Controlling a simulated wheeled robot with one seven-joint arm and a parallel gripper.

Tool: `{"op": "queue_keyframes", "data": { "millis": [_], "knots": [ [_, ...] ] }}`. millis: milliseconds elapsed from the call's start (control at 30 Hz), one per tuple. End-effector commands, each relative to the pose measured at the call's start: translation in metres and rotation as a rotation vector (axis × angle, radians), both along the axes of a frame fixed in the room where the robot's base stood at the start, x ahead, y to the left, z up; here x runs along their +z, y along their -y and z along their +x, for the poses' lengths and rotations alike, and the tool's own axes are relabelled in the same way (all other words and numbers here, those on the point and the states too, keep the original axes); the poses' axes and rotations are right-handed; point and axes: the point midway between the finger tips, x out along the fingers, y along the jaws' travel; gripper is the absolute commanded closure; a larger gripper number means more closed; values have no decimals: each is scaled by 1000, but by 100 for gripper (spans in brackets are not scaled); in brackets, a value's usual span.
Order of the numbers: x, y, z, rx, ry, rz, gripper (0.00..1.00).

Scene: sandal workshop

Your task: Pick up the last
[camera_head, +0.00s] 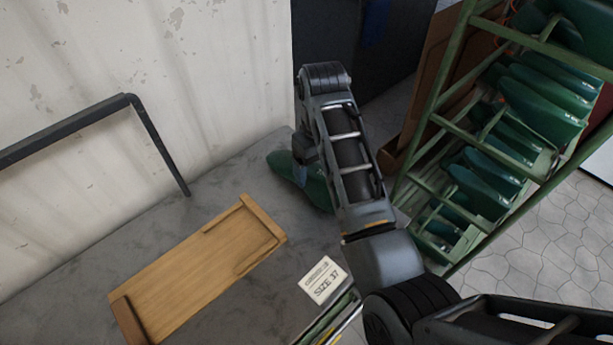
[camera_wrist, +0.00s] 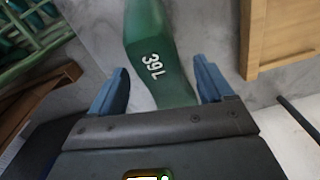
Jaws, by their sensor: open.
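The green last (camera_wrist: 150,30) lies on the grey worktop, marked "39L" in white in the wrist view. In the head view the last (camera_head: 284,168) shows at the back of the worktop, partly hidden by my arm. My gripper (camera_wrist: 161,66) is open, with one blue finger to each side of the last in the picture. The last's near end runs in between the fingers, and I see no finger closed on it. Whether the fingers are level with it or above it, I cannot tell.
A wooden tray (camera_head: 165,292) lies left of the last. A card reading "SIZE 37" (camera_head: 324,280) lies near the front edge. A dark metal bar frame (camera_head: 150,135) stands by the wall. A green rack (camera_head: 433,115) with several green lasts stands at right.

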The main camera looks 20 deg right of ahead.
Motion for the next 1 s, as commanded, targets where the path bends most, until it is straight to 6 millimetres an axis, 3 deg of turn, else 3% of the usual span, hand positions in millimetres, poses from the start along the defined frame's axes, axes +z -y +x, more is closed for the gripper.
{"op": "queue_keyframes", "data": {
  "millis": [233, 533, 1000],
  "knots": [
    [-31, -3, -3, 0, -2, 0, 20],
    [-35, -3, -3, -1, 0, 0, 21],
    [-35, -3, -3, 0, 0, 0, 66]
  ]
}}
